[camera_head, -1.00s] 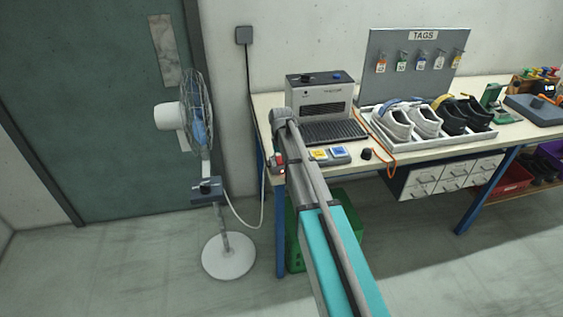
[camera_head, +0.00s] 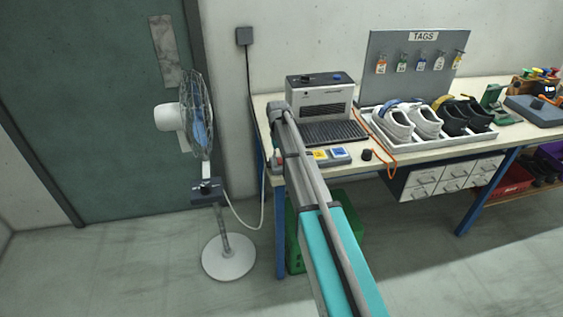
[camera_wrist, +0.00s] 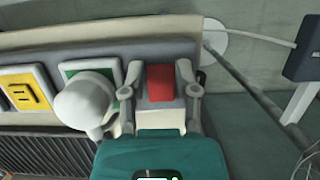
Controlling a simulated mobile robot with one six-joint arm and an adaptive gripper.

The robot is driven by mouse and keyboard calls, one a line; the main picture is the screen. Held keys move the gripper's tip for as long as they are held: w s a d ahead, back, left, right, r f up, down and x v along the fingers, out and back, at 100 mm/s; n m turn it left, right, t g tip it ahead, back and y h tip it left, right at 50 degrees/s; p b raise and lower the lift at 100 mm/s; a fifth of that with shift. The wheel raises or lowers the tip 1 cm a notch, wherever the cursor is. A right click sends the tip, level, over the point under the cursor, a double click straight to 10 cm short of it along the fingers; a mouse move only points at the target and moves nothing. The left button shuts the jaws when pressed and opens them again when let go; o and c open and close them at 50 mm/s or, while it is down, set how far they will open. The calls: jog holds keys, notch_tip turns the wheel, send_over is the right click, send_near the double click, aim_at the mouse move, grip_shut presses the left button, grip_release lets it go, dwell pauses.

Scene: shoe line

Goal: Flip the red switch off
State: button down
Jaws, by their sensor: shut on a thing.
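The red switch (camera_wrist: 160,83) is a red block on a grey mount at the table's front edge. In the wrist view it sits between the two fingers of my gripper (camera_wrist: 160,92), one finger close on each side, and my gripper is shut on it. Which way the switch is set, I cannot tell. In the head view my arm reaches to the table's left end and largely hides the gripper and the switch.
A standing fan (camera_head: 198,120) is left of the table. A grey machine (camera_head: 320,92) and a shoe tray (camera_head: 440,147) stand on the table.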

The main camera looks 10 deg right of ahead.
jog(key=shift+w+g, duration=0.1)
jog(key=shift+g, duration=0.4)
jog(key=c, duration=0.6)
grip_release()
jog(key=shift+c, duration=0.2)
jog(key=shift+s+t, duration=0.25)
jog(key=shift+t, duration=0.15)
